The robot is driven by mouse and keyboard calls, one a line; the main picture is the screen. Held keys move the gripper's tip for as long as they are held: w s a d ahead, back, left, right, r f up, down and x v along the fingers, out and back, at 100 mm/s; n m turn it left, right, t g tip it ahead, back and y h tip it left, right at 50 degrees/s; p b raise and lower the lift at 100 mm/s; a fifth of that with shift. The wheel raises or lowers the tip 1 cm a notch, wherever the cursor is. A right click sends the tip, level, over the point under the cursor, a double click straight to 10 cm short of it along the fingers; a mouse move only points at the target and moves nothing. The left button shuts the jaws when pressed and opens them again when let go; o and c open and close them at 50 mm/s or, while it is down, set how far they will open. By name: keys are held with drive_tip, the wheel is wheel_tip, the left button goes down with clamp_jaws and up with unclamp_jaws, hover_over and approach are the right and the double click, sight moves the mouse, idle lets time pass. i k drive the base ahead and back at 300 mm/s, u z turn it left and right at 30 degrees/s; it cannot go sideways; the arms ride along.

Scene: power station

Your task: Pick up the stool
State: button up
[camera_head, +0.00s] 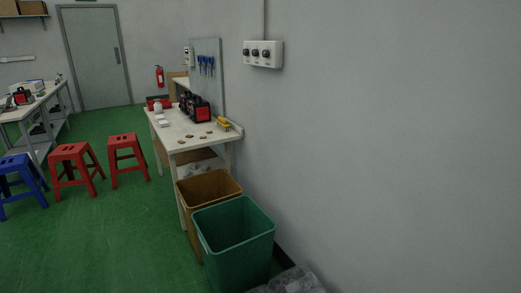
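Three stools stand upright on the green floor in the left half of the head view. One red stool (127,141) is nearest the workbench. A second red stool (69,149) stands to its left. A blue stool (16,163) is at the far left, partly cut off by the picture edge. Which stool the task means cannot be told. My gripper is not in view, and nothing of my arm shows.
A workbench (184,141) with tools stands against the right wall. A brown bin (184,207) and a green bin (249,262) stand before it. Another table (22,111) is at the left. A grey door (98,75) is at the back. The left-centre floor (105,240) is clear.

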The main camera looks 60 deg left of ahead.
sight(20, 163)
drive_tip(key=u, duration=3.3)
drive_tip(key=i, duration=6.7)
drive_tip(key=u, duration=0.85)
